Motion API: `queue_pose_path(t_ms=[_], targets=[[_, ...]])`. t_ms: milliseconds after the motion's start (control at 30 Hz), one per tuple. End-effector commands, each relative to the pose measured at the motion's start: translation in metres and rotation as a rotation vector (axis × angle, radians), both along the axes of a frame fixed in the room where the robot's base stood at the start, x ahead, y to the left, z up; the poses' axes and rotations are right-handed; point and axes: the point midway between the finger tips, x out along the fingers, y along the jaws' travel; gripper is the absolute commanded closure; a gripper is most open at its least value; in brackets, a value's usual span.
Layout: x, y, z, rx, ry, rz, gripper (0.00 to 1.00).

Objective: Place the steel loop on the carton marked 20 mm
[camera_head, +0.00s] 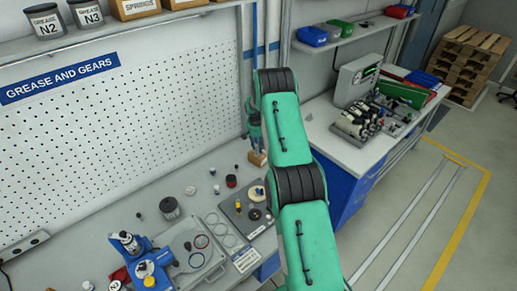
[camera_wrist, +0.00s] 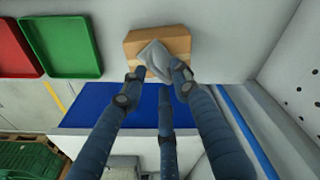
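My gripper (camera_wrist: 159,72) has its fingertips apart, close to a tan carton (camera_wrist: 158,42) in the wrist view. A flat grey piece (camera_wrist: 153,58) shows between the fingertips, against the carton. I cannot tell whether it is the steel loop or part of the carton, or whether the fingers grip it. In the head view my gripper (camera_head: 254,132) hangs over the back of the bench, with the small tan carton (camera_head: 257,158) right under it. No 20 mm mark is readable.
The bench (camera_head: 140,243) holds a grey tray with rings (camera_head: 202,241), a dark plate with round parts (camera_head: 246,206), a dark jar (camera_head: 169,208) and a blue device (camera_head: 150,268). A pegboard (camera_head: 120,130) stands behind. A machine (camera_head: 357,80) stands on the right-hand bench.

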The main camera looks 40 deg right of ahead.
Motion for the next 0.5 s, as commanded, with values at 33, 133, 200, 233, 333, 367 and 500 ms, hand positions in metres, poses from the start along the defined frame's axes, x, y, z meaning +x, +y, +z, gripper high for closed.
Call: queue_pose_path(t_ms=[33, 133, 200, 233, 333, 367, 500], targets=[[0.000, 0.000, 0.006, -0.001, -0.002, 0.000, 0.70], [0.000, 0.002, 0.016, -0.001, -0.003, 0.000, 0.70], [0.000, 0.003, 0.026, -0.001, -0.003, 0.000, 0.70], [-0.001, 0.003, 0.029, -0.001, -0.003, 0.000, 0.70], [-0.001, 0.005, 0.043, -0.001, -0.003, 0.000, 0.70], [-0.002, 0.006, 0.047, -0.001, -0.002, 0.000, 0.70], [-0.003, 0.008, 0.066, -0.001, -0.001, 0.000, 0.70]])
